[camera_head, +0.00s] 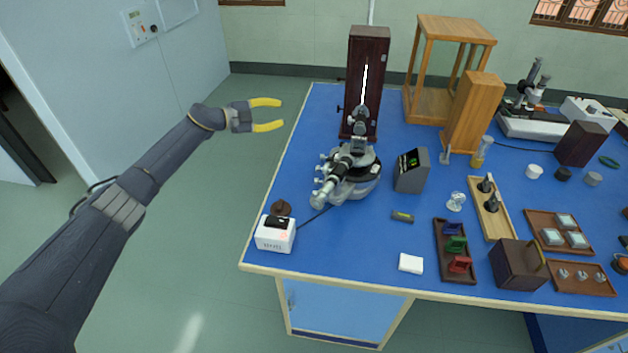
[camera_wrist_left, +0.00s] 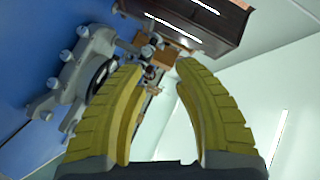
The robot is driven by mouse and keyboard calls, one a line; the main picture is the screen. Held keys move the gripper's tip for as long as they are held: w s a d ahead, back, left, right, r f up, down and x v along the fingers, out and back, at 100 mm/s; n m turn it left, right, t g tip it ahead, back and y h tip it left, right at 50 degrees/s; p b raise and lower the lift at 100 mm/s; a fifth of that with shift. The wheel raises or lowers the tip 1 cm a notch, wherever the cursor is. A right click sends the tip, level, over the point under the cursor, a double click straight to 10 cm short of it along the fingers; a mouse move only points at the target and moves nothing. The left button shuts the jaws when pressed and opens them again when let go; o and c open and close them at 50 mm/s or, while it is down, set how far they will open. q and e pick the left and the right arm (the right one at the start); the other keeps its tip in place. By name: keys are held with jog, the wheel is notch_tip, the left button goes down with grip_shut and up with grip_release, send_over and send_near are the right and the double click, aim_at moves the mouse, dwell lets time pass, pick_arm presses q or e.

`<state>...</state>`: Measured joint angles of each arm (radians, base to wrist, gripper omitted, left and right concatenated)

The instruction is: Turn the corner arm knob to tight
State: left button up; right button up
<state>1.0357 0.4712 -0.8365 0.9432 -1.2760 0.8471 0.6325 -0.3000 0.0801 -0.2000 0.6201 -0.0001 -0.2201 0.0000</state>
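A grey and black spectrometer (camera_head: 348,182) with a telescope arm and small light knobs stands near the left end of the blue bench. In the left wrist view the spectrometer (camera_wrist_left: 85,75) is at the left, beyond one finger, with several rounded grey knobs. I cannot tell which one is the corner arm knob, or how tight it is. My left gripper (camera_head: 281,113) has yellow fingers spread open and empty. It is in the air off the bench's left edge, apart from the spectrometer. It also shows in the left wrist view (camera_wrist_left: 157,66). My right gripper is not in view.
A tall dark lamp housing (camera_head: 366,85) with a bright slit stands behind the spectrometer. A white power box (camera_head: 275,235) sits at the front left corner, and a grey meter (camera_head: 411,170) stands to the right. The floor left of the blue bench (camera_head: 330,245) is clear.

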pick_arm(q)
jog(key=s+f+g+y, duration=0.1)
jog(key=s+f+g, duration=0.1)
jog(key=s+g, duration=0.25)
jog(key=n+g+y, duration=0.2)
jog(key=g, duration=0.1)
send_near(316, 181)
jog(key=x, duration=0.9)
jog(key=shift+w+f, duration=0.35)
jog(key=shift+f, duration=0.05)
jog(key=shift+o, duration=0.2)
grip_shut()
